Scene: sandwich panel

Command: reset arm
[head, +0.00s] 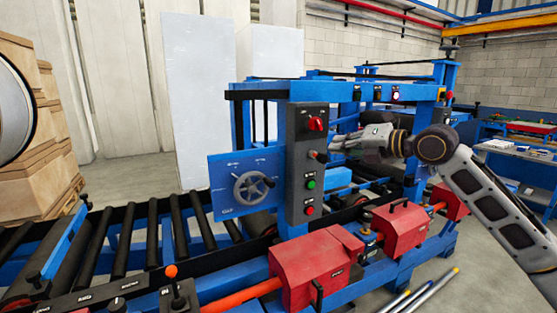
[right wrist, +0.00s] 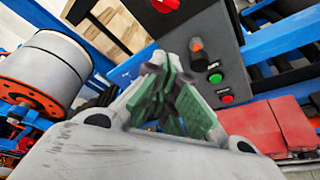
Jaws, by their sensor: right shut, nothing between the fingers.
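My right arm (head: 490,205) comes in from the right in the head view. My right gripper (head: 343,142) is just right of the dark control panel (head: 303,165) and points at it. In the right wrist view the gripper (right wrist: 170,62) is shut and empty, with its green-padded fingers together in front of the panel (right wrist: 200,55). The panel carries a red rotary switch (head: 316,124), a lever switch (head: 318,156), a green button (head: 311,184) and a red button (head: 310,210). I cannot tell whether the fingertips touch the panel. My left gripper is not in view.
A blue plate with a grey handwheel (head: 252,188) is left of the panel. Red housings (head: 312,268) line the machine's front, below my right arm. A roller conveyor (head: 125,240) runs left. A joystick (head: 173,285) stands in front. Rods (head: 425,290) lie on the floor.

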